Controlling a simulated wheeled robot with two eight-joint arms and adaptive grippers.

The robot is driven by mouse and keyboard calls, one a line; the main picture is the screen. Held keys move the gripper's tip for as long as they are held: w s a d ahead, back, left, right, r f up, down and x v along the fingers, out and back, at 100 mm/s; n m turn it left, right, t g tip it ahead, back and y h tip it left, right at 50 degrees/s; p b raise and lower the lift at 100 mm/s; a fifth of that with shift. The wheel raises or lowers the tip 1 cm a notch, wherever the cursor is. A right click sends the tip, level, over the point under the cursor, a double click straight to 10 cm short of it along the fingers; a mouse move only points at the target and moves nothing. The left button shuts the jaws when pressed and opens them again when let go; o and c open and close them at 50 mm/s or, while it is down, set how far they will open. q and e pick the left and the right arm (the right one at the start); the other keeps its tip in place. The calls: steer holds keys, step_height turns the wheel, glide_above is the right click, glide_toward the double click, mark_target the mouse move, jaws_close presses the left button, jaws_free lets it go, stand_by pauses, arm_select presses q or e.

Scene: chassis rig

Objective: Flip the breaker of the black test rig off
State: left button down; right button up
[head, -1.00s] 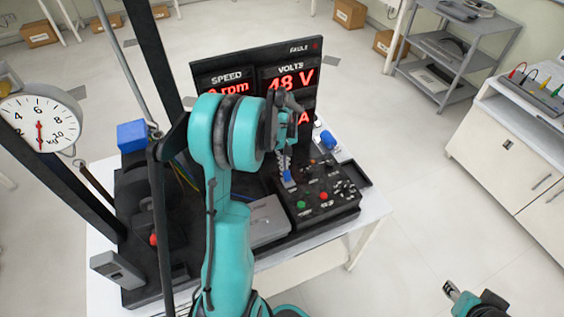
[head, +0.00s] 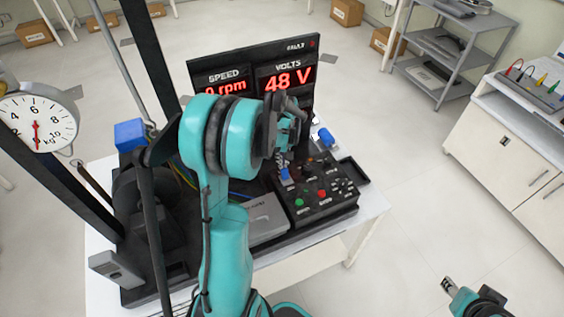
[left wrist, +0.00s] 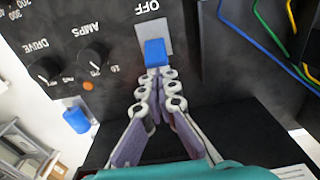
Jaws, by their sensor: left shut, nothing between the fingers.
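The black test rig's control panel (head: 322,190) stands on the white table in the head view. Its breaker has a blue lever (head: 285,174) on a grey plate. In the left wrist view, the lever (left wrist: 156,52) lies beside the upside-down word OFF. My left gripper (left wrist: 155,78) is shut and empty, its fingertips right at the lever on the side away from OFF. Whether they touch is unclear. In the head view the left gripper (head: 282,160) is partly hidden by its wrist. My right gripper (head: 450,287) is at bottom right, away from the rig; its jaw state is unclear.
The display (head: 255,78) behind the panel reads 48 V and 0 rpm, partly hidden by my arm. Knobs labelled AMPS (left wrist: 93,60) and DRIVE (left wrist: 45,70) sit beside the breaker. Green (head: 299,203) and red (head: 322,194) buttons are near the panel's front.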

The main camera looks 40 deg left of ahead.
mark_target(284, 169)
arm_select(q)
steer(key=shift+s+d+r+t+y, duration=0.2)
steer(key=shift+s+d+t+y, duration=0.15)
steer(key=shift+d+t+y, duration=0.45)
steer(key=y+b, duration=0.1)
steer(key=d+y, duration=0.1)
steer(key=shift+s+d+t+y+b, duration=0.1)
steer(key=shift+s+t+y+b, duration=0.25)
steer(key=shift+t+y, duration=0.05)
steer(key=shift+r, duration=0.15)
steer(key=shift+r+p, duration=0.7)
steer(key=shift+r, duration=0.15)
